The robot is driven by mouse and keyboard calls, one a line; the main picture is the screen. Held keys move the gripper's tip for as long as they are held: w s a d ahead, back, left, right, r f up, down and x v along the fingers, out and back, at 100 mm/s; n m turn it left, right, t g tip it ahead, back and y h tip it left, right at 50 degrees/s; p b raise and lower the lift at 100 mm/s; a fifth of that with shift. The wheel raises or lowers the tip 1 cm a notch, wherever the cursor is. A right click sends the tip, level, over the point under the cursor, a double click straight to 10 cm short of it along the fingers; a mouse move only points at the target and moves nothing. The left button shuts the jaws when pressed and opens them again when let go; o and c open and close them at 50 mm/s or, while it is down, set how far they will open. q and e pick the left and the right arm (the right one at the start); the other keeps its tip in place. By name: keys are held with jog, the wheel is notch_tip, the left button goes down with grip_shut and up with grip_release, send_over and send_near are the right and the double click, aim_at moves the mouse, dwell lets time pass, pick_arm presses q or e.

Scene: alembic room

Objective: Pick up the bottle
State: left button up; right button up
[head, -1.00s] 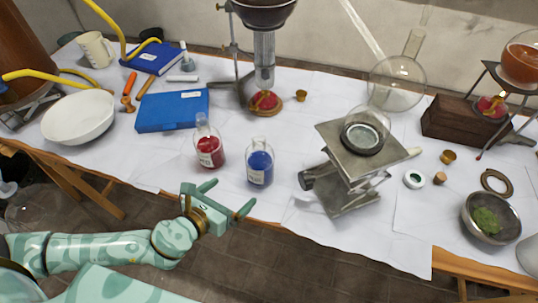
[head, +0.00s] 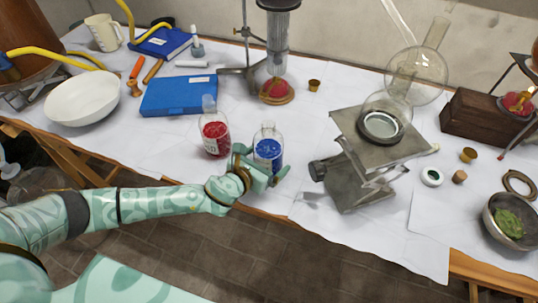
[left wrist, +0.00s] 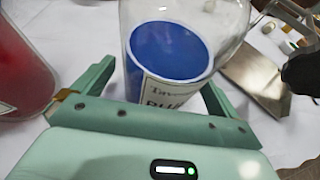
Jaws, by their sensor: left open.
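A clear bottle with blue contents (head: 268,150) stands upright near the table's front edge. My left gripper (head: 264,166) is open at its front side. In the left wrist view, the blue bottle (left wrist: 172,60) stands between the two spread fingers (left wrist: 155,92), with its label partly hidden behind the gripper body. I cannot tell whether the fingers touch it. A similar bottle with red contents (head: 214,136) stands just left of it, and its red side (left wrist: 22,65) shows outside the left finger. My right gripper is not in view.
A metal lab jack (head: 362,150) with a round glass flask on it stands to the right. A blue box (head: 180,95) and white bowl (head: 82,98) lie to the left. Clear cloth lies between the bottles and the jack.

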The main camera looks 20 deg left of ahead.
pick_arm(q)
jog(key=shift+x, duration=0.8)
jog(key=shift+s, duration=0.1)
jog(key=c, duration=1.5)
jog(key=shift+r, duration=0.15)
jog(key=shift+c, duration=0.6)
jog(key=shift+r, duration=0.1)
